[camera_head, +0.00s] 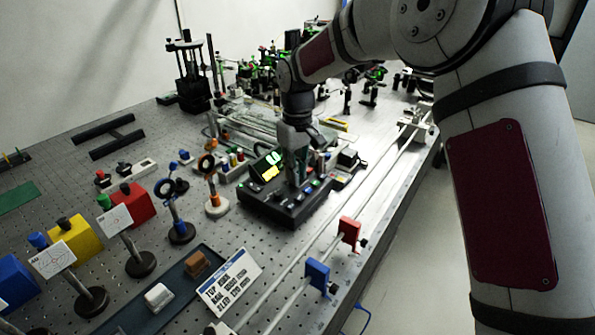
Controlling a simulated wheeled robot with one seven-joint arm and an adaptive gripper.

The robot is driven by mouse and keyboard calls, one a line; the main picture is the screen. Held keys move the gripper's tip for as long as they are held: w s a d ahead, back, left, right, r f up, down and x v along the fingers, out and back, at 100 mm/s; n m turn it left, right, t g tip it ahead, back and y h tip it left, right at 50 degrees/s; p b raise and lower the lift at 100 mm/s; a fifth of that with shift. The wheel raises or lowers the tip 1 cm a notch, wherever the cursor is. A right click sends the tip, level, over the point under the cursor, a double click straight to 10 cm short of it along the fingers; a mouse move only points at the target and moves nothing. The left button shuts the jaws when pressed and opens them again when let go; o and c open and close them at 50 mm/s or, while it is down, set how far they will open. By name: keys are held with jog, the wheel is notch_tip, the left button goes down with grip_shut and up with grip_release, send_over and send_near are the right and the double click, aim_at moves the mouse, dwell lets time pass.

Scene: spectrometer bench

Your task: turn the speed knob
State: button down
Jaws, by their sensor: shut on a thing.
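A black control box (262,207) with several small buttons and a lit yellow-green display (268,170) stands on the bench near the middle of the head view. My gripper (293,182) points down onto the top of this box, at about its middle. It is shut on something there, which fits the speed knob. The knob itself is hidden behind the fingers, so its angle cannot be seen.
Posts with ring mounts (214,204) stand left of the box. A rail with a red block (349,232) and a blue block (317,275) runs along the right edge. Dense optics fill the back. A white label card (230,280) lies in front.

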jog(key=shift+a, duration=0.1)
jog(key=c, duration=1.5)
grip_release()
jog(key=m+p, duration=0.1)
jog(key=m, duration=0.2)
jog(key=shift+s+r, duration=0.1)
jog(key=m+p, duration=0.2)
jog(key=m, duration=0.2)
jog(key=shift+m+p, duration=0.3)
jog(key=shift+m, duration=0.1)
notch_tip(320, 180, up, 14)
jog(key=r+b, duration=0.1)
jog(key=shift+s+d+r+t+p, duration=0.35)
jog(key=shift+s+d+r+p, duration=0.25)
jog(key=shift+s+d+r, duration=1.35)
jog(key=shift+s+d+r+t+p, duration=0.3)
jog(key=shift+s+d+r+p, duration=0.35)
jog(key=shift+s+d+r, duration=1.25)
jog(key=shift+s+d+r+t+p, duration=0.5)
jog(key=shift+s+d+r, duration=0.7)
jog(key=shift+s+r, duration=1.35)
